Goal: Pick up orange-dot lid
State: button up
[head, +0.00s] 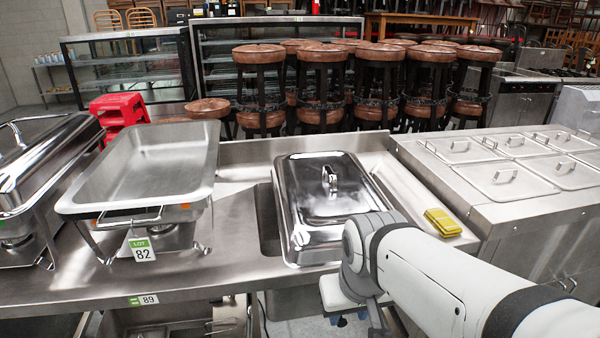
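A shiny chrome lid (312,222), rectangular with rounded corners, lies flat over the sink area in the middle of the steel counter. Its upright handle (330,178) stands near the middle of its top. I cannot make out an orange dot on it. Another chrome lid (48,165) is on the chafing dish at the far left. My white arm comes in from the lower right and its bend covers the near right corner of the middle lid's area. My gripper is not visible in the head view.
An open chafing pan (150,165) with a lot 82 tag (142,249) stands left of the middle lid. Yellow pads (443,222) lie to its right. A counter with several lidded wells (520,215) is further right. Bar stools (322,85) stand behind.

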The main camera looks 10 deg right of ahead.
aim_at(316, 193)
jog(key=i, duration=0.95)
jog(key=u, duration=0.05)
